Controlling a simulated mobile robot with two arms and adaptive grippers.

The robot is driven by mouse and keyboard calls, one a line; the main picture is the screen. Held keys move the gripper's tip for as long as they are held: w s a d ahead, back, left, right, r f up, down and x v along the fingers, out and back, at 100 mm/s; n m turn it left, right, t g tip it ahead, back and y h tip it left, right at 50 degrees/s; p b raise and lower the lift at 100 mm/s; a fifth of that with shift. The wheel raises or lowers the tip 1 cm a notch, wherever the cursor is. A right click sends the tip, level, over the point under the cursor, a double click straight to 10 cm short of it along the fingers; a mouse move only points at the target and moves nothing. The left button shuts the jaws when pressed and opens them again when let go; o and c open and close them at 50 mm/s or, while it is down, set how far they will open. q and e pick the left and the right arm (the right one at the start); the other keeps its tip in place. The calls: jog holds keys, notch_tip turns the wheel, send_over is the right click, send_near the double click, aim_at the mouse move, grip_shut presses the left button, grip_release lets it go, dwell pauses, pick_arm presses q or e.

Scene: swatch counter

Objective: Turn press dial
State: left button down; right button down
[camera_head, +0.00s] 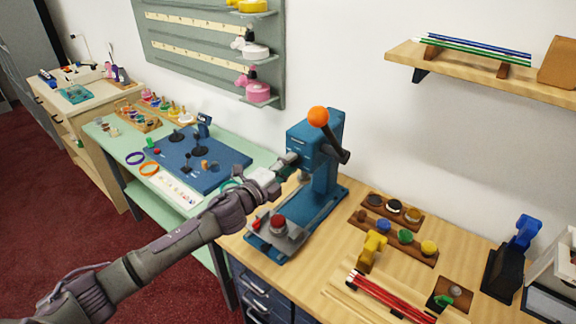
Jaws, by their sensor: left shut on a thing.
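The blue press (326,165) stands upright on the wooden counter, with a black lever tipped by an orange ball (318,116). My left arm reaches in from the lower left. My left gripper (280,166) is at the left side of the press head and is shut on a small part there, which looks like the press dial. The fingers largely hide the dial, so its angle cannot be told. A red knob (278,222) sits on the grey front part of the press base. My right gripper is not in view.
Wooden trays with colored knobs (405,237), a yellow clamp-like piece (373,246) and red rods (392,298) lie right of the press. A green table (131,179) with a blue mat (205,160) is at left. A shelf (470,66) hangs upper right.

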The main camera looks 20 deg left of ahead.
pick_arm(q)
jog(key=c, duration=0.8)
grip_release()
jog(key=shift+c, duration=0.2)
jog(key=v, duration=1.2)
jog(key=shift+f, duration=0.1)
